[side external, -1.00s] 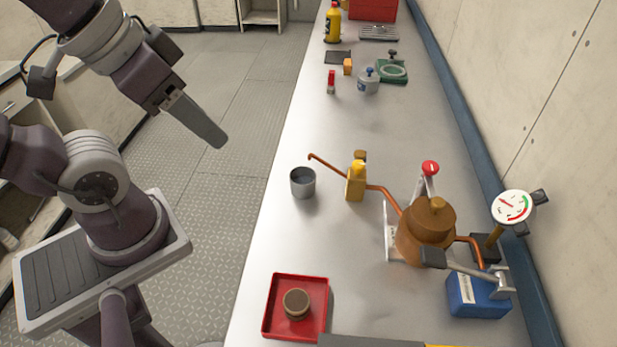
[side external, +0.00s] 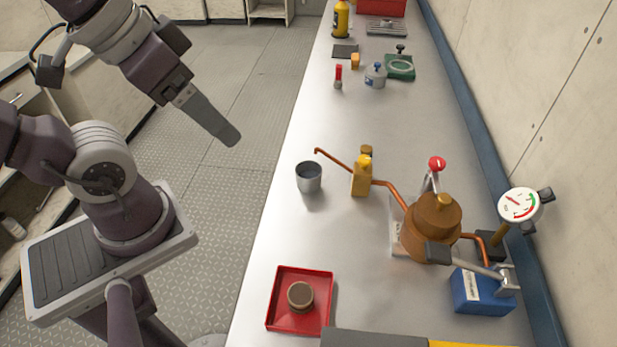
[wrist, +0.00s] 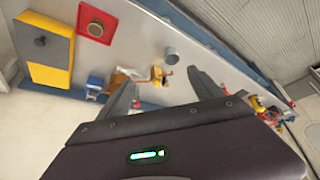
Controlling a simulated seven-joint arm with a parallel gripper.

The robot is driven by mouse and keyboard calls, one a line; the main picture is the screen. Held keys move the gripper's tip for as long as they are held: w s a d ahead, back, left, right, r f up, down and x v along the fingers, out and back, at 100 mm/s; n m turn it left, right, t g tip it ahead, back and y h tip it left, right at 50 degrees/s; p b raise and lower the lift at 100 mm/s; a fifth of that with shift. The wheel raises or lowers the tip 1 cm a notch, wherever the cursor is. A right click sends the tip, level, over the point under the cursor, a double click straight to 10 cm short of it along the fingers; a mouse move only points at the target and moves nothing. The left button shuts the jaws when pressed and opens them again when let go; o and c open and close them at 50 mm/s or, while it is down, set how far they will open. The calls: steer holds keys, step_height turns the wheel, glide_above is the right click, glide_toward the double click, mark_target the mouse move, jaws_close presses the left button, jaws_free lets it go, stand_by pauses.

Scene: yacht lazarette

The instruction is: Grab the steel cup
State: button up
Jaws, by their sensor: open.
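The steel cup (side external: 308,178) is a small grey, open-topped cup. My gripper (side external: 232,138) is up in the air to the upper left of the cup, over the floor side of the bench edge. In the wrist view its two fingers (wrist: 163,88) are spread apart with nothing between them. The cup is well clear of the fingers.
A red tray (side external: 283,318) holding a round brown piece lies nearer the front. The metal bench (side external: 305,235) is bare between cup and tray.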

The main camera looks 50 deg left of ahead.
mark_target(320, 173)
steer(key=w+a+r+m+t+y, duration=0.1)
steer(key=w+a+r+t, duration=0.3)
steer(key=w, duration=0.4)
steer(key=w+a+r+m+t, duration=0.2)
steer(key=w+a+r, duration=0.25)
steer(key=w, duration=0.35)
steer(key=w+a+r+m+t+y, duration=0.1)
steer(key=w+a+r+t, duration=0.3)
steer(key=w, duration=0.4)
steer(key=s+d+f+m+g+h, duration=0.55)
steer(key=s+f+h, duration=0.3)
steer(key=h, duration=0.45)
steer(key=shift+n+y, duration=0.25)
steer(key=shift+y, duration=0.05)
steer(key=f, duration=1.7)
steer(key=w+f, duration=0.1)
steer(key=f, duration=0.8)
steer(key=shift+w+d+f, duration=0.1)
steer(key=shift+d+f, duration=0.15)
steer(key=shift+d, duration=0.15)
steer(key=x, duration=0.3)
steer(key=f+x, duration=0.1)
steer(key=x, duration=0.3)
steer(key=shift+f, duration=0.2)
steer(key=c, duration=1.6)
steer(key=shift+r, duration=0.15)
